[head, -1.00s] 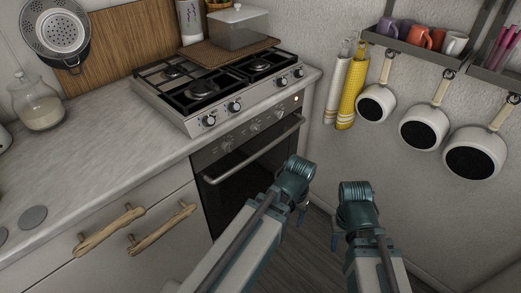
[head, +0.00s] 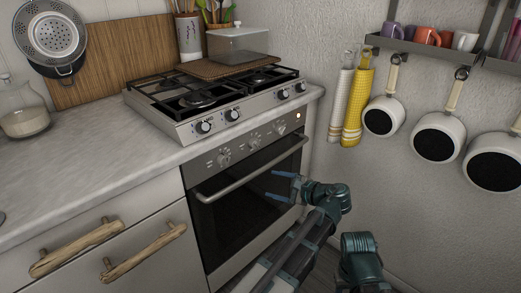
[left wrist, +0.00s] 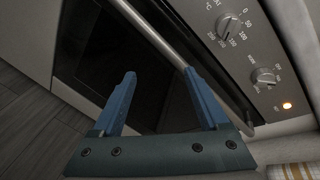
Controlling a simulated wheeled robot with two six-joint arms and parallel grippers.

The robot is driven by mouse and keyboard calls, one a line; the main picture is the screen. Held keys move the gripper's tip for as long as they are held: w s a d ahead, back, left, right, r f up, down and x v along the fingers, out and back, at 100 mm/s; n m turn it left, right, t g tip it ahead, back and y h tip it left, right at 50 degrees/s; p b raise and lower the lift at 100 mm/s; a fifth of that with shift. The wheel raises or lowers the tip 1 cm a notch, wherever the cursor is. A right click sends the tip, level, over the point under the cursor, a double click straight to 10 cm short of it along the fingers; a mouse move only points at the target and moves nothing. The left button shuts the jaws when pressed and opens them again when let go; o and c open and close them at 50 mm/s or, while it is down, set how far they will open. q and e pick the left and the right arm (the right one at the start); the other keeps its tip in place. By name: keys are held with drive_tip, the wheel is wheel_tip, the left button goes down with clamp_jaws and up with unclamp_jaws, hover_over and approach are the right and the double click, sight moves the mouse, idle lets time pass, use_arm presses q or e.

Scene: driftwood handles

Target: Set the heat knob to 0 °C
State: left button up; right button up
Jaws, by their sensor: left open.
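The heat knob (head: 254,139) is the middle of three knobs on the oven's front panel. In the left wrist view the heat knob (left wrist: 230,25) has a °C number scale around it with 0 near the top right; its pointer looks turned away from 0, but its exact setting is too small to read. My left gripper (head: 270,185) is open and empty in front of the oven door, below the knobs and apart from them. Its two blue fingers (left wrist: 160,73) show spread in the left wrist view. My right arm shows at the bottom; its gripper's fingers are hidden.
The oven door handle (head: 250,168) runs across below the panel, between my left gripper and the knobs. Another knob (left wrist: 265,77) and an orange light (left wrist: 287,105) sit beside the heat knob. The gas hob (head: 215,100) is above. Towels (head: 358,100) and pans hang at right.

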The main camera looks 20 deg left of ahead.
sight(259, 146)
use_arm(q)
drive_tip(key=w+d+r+m+t+y, duration=0.2)
drive_tip(key=w+d+r+m+y, duration=0.15)
drive_tip(key=r, duration=0.35)
drive_tip(key=x, duration=1.3)
drive_tip(key=shift+w+a+f, duration=0.15)
drive_tip(key=shift+w, duration=0.05)
clamp_jaws()
